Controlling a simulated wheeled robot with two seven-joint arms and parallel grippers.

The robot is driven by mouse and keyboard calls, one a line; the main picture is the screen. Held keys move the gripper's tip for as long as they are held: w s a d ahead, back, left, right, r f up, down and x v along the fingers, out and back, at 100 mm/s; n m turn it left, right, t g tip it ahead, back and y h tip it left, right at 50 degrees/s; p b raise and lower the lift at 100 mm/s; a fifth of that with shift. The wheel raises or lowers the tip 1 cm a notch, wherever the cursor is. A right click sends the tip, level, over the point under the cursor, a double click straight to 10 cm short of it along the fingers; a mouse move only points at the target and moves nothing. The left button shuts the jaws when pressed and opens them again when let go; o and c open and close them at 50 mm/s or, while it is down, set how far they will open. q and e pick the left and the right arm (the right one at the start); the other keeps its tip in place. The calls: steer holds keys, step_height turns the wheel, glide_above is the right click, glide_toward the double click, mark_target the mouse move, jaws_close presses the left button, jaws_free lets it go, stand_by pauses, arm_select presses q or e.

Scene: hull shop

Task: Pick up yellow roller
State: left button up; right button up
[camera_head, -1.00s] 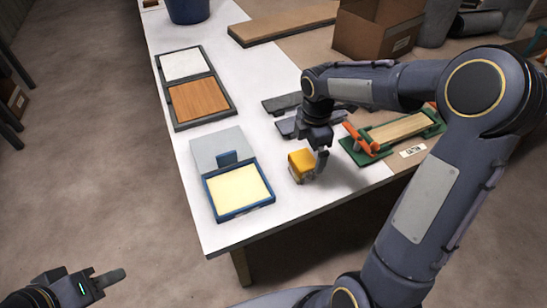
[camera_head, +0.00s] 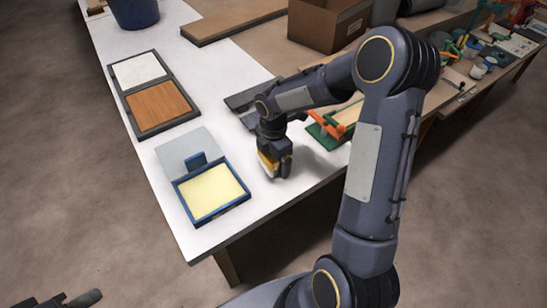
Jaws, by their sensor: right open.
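The yellow roller (camera_head: 266,164) sits on the white table near its right edge, just right of the blue tray. Only its left part shows; the rest is hidden by my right gripper. My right gripper (camera_head: 275,173) points down at the roller with its jaws open, its dark fingers close beside or around it. I cannot tell if they touch it. My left gripper (camera_head: 75,301) shows only in part at the bottom left, away from the table, and its jaws are unclear.
The blue tray (camera_head: 185,187) with a cream pad lies left of the roller. A dark frame (camera_head: 150,132) with white and wood panels lies behind it. Dark flat pieces (camera_head: 240,101) and a green fixture with orange clamps (camera_head: 318,134) are behind my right arm. A cardboard box (camera_head: 325,25) stands farther back.

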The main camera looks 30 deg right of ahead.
steer(key=c, duration=1.4)
steer(key=shift+c, duration=0.3)
steer(key=shift+r, duration=0.1)
steer(key=shift+w+r, duration=0.1)
steer(key=shift+r, duration=0.35)
step_height(320, 180, up, 2)
steer(key=shift+r, duration=0.25)
steer(key=s+r, duration=0.9)
steer(key=s, duration=0.5)
steer(key=shift+a+r, duration=0.25)
steer(key=shift+a, duration=0.1)
